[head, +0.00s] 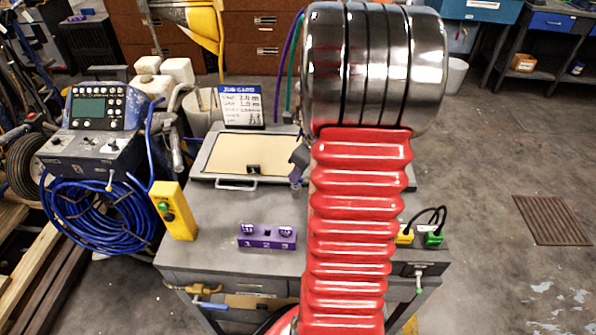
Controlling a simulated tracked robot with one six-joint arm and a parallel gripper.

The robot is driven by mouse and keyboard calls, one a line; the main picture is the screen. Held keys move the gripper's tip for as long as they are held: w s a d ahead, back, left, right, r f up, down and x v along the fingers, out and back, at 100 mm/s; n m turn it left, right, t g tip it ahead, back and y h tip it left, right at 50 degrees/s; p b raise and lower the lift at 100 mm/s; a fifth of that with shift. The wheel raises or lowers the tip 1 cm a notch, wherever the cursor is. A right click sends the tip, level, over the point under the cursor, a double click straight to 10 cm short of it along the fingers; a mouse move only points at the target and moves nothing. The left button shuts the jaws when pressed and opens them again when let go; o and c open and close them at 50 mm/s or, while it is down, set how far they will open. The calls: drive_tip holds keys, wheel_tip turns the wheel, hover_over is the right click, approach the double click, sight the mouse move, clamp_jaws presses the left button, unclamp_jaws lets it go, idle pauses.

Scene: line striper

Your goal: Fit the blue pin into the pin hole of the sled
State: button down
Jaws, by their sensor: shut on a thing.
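My gripper (300,156) shows only in part, as a dark grey piece at the left edge of my red arm, above the right side of the tray; my arm hides the rest. A small blue piece (295,174) shows at its lower end, which looks like the blue pin held in the jaws. A small black block (253,169) sits at the front of the tan board in the tray; it looks like the sled, but its pin hole is too small to make out. The gripper is to the right of this block and apart from it.
A purple rack (267,244) marked 1, 2, 3 stands near the bench front. The grey tray (204,163) lies behind it, with a job card (243,103) at its back. A yellow control box (174,211) stands at left. Grey bench top between them is clear.

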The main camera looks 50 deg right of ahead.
drive_tip(key=shift+f, duration=0.25)
idle(0.6)
drive_tip(key=c, duration=1.7)
unclamp_jaws()
drive_tip(key=shift+o, duration=0.2)
drive_tip(key=shift+o, duration=1.4)
drive_tip(key=shift+r, duration=0.15)
drive_tip(key=v, duration=0.6)
drive_tip(key=shift+s+r, duration=0.15)
drive_tip(key=shift+r, duration=0.25)
